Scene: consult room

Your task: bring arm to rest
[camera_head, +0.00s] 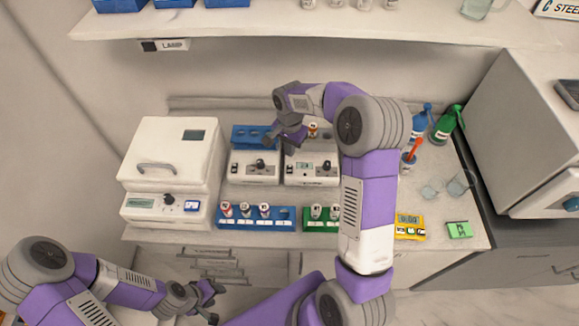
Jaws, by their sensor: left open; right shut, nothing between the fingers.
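My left gripper (207,299) is low at the bottom left, in front of the counter's front edge. It is open and empty. My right arm reaches up over the counter from the bottom middle, and its elbow bends to the left. My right gripper (274,140) is at the back of the counter, above the small white devices and near the blue rack (243,136). It is shut with nothing seen in it. The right arm hides part of the green rack (308,226) and part of the counter behind it.
A white machine (165,170) stands at the counter's left. A blue rack (230,223) with vials lies at the front. Spray bottles (446,124), glass beakers (460,184) and a yellow device (411,235) stand on the right. A shelf (300,30) hangs above.

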